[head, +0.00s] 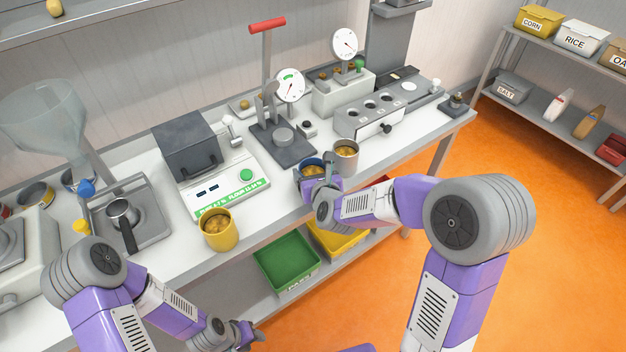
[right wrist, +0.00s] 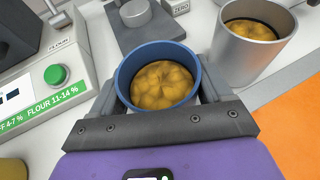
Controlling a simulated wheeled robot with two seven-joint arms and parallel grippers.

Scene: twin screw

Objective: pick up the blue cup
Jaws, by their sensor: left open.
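The blue cup (head: 311,161) stands near the front edge of the white bench in the head view, filled with something golden and lumpy. In the right wrist view the blue cup (right wrist: 124,76) is upright between the two fingers of my right gripper (right wrist: 158,92). The fingers lie close against both sides of the cup, and the gripper looks shut on it. I cannot tell whether the cup's base touches the bench. My left gripper (head: 246,336) is open and empty, low in front of the bench.
A silver cup (head: 346,158) with similar contents stands just right of the blue cup, also seen in the right wrist view (right wrist: 243,58). A yellow cup (head: 219,231) stands to the left. A flour tester (head: 222,165) and a gauge press (head: 283,140) stand behind. A green bin (head: 287,262) sits below.

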